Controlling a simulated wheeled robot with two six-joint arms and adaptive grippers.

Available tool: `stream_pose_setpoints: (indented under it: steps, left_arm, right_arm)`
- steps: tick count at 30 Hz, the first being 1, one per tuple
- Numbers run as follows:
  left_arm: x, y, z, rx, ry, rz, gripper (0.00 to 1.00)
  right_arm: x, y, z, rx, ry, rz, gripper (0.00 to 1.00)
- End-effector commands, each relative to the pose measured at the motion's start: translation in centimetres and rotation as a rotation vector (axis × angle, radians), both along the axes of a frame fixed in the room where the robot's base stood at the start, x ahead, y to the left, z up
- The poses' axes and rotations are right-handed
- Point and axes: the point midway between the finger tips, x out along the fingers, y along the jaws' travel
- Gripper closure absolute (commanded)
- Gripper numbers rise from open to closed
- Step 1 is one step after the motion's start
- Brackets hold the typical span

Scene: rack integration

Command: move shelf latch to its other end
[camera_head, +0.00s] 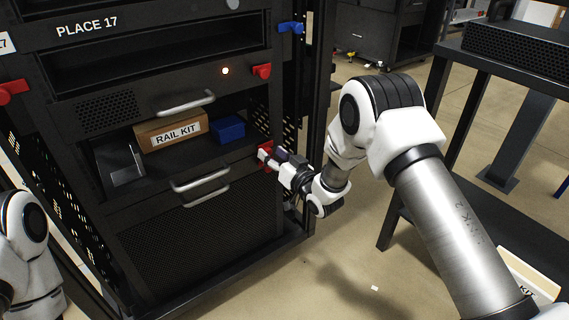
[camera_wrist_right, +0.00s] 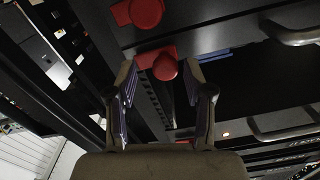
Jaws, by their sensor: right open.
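A red latch (camera_head: 266,153) sits on the rack's right front post, beside the open shelf bay. My right gripper (camera_head: 273,160) is at this latch and partly covers it in the head view. In the right wrist view, a red latch with a round knob (camera_wrist_right: 165,68) lies between the tips of the two open fingers (camera_wrist_right: 161,78). I cannot tell whether the fingers touch it. A second red latch (camera_wrist_right: 140,12) shows beyond the fingers. Another red latch (camera_head: 261,71) is higher on the same post. My left gripper is out of view; only part of that arm shows.
The bay holds a RAIL KIT box (camera_head: 172,133) and a blue box (camera_head: 229,129). Drawer handles (camera_head: 199,175) stick out below it. A blue latch (camera_head: 291,27) is up on the right post and a red one (camera_head: 12,90) at left. A dark table (camera_head: 445,50) stands right.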

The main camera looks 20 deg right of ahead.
Motion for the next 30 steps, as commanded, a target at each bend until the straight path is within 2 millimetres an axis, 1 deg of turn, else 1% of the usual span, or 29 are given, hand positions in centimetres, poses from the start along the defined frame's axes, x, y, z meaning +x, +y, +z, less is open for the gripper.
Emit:
stream_pose_setpoints:
  steps: [6, 9, 12, 16, 27, 29, 30]
  left_arm:
    - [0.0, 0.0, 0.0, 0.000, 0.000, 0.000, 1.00]
    - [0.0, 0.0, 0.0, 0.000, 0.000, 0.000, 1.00]
    - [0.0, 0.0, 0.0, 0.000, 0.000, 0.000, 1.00]
    - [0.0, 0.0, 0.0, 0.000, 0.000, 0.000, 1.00]
    - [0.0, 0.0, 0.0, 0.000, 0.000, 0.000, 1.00]
    - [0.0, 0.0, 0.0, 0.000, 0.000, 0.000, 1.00]
    - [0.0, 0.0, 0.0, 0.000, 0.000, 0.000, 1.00]
  right_arm:
    - [-5.4, -1.9, 0.0, 0.003, 0.003, -0.005, 0.48]
    - [-7.5, -2.6, 0.0, 0.002, 0.003, -0.005, 0.48]
    - [-8.9, -3.0, 0.0, 0.002, 0.000, -0.003, 0.48]
    - [-9.5, -3.2, 0.1, 0.002, -0.002, -0.003, 0.48]
    - [-9.5, -3.1, 0.0, 0.000, -0.001, -0.002, 0.48]
    - [-9.7, -3.1, -0.6, 0.000, 0.010, -0.002, 0.48]
    - [-10.0, -2.9, -1.6, -0.001, 0.026, 0.002, 0.48]
